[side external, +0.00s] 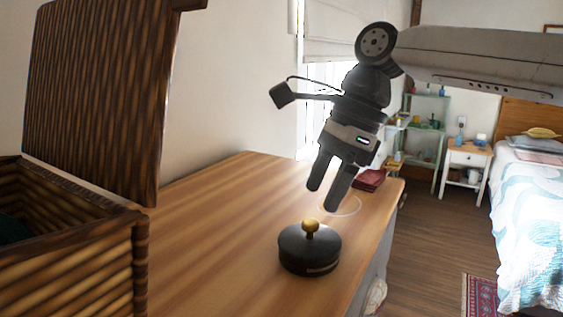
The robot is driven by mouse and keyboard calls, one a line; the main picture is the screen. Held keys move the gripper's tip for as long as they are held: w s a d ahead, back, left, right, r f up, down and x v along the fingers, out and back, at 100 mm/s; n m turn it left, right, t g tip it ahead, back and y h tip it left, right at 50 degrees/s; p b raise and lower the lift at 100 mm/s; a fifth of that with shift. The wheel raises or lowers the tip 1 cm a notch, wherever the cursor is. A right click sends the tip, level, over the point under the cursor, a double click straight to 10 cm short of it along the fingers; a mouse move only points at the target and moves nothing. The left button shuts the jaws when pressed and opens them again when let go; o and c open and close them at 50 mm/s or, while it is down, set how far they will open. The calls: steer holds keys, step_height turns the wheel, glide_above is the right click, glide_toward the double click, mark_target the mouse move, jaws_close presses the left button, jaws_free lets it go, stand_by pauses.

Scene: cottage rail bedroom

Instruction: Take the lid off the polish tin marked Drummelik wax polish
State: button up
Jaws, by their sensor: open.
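A round, dark polish tin (309,262) stands upright on the wooden top near its front edge. Its dark lid (296,239) is on it, with a gold ball knob (310,226) in the middle. A pale band shows low on the tin's side, but I cannot read any marking. My gripper (323,199) is above the tin and slightly to its right, tilted, with its two fingers pointing down. The fingers are apart with nothing between them. The fingertips appear clear of the knob.
A wicker box (75,245) with its lid (100,90) raised stands at the left. A dark red item (370,180) lies behind my gripper on the wooden top (215,215). The top between box and tin is clear. A bed (540,200) is at the far right.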

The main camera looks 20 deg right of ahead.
mark_target(311, 221)
steer(key=shift+x, duration=2.3)
steer(key=shift+s+d, duration=0.1)
jaws_close()
